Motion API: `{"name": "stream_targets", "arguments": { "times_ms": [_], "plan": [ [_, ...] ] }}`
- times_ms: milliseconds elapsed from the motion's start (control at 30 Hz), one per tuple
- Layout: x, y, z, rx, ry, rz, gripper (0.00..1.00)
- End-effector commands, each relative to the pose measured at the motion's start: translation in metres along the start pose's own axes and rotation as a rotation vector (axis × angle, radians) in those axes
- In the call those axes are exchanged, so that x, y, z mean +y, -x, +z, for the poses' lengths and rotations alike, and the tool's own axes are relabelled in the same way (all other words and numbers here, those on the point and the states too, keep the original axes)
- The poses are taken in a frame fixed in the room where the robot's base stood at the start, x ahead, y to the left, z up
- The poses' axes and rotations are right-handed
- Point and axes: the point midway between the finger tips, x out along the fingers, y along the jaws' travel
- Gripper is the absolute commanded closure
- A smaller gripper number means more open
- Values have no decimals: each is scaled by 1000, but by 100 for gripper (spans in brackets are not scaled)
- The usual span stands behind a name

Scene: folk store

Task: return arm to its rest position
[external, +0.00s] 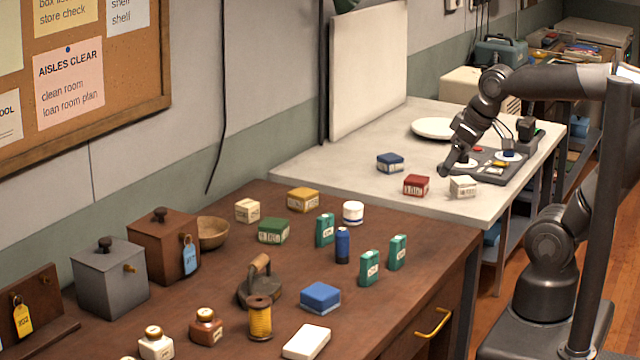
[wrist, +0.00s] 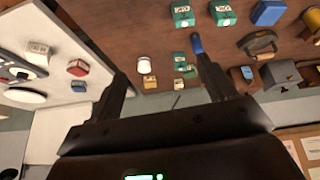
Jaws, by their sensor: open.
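My gripper (external: 446,170) hangs low over the far white table in the external view, at the end of my bent arm. In the wrist view my gripper (wrist: 165,78) has its two dark fingers wide apart, with nothing held between them. A white jar (wrist: 144,66) and several small boxes show beyond the gap. A blue cylinder (wrist: 196,44) lines up with the right fingertip in that view; in the external view the blue cylinder (external: 342,246) stands on the brown table, well away from my gripper.
The white table (external: 330,160) holds a blue box (external: 390,163), a red box (external: 416,185), a cream box (external: 463,187), a plate (external: 433,128) and a dark device (external: 512,172). The brown table (external: 400,305) is crowded with boxes, bottles and an iron (external: 259,283). A dark post (external: 606,200) stands at right.

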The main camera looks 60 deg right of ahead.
Motion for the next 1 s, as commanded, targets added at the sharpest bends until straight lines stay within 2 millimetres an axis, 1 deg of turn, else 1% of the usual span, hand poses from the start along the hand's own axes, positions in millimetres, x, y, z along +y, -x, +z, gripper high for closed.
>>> {"name": "stream_targets", "arguments": {
  "times_ms": [33, 100, 200, 533, 600, 767, 867, 967, 1000],
  "plan": [
    [-6, 1, 6, 14, -13, -8, 24],
    [-10, 2, 12, 25, -32, -15, 24],
    [-13, 2, 16, 30, -45, -20, 24],
    [-13, 2, 16, 30, -47, -20, 24],
    [-13, 2, 16, 30, -47, -20, 20],
    [-13, 2, 15, 30, -46, -20, 20],
    [-13, 2, 12, 29, -44, -19, 20],
    [-13, -1, 0, 23, -35, -17, 20],
    [-13, -2, -9, 19, -30, -16, 20]
  ]
}}
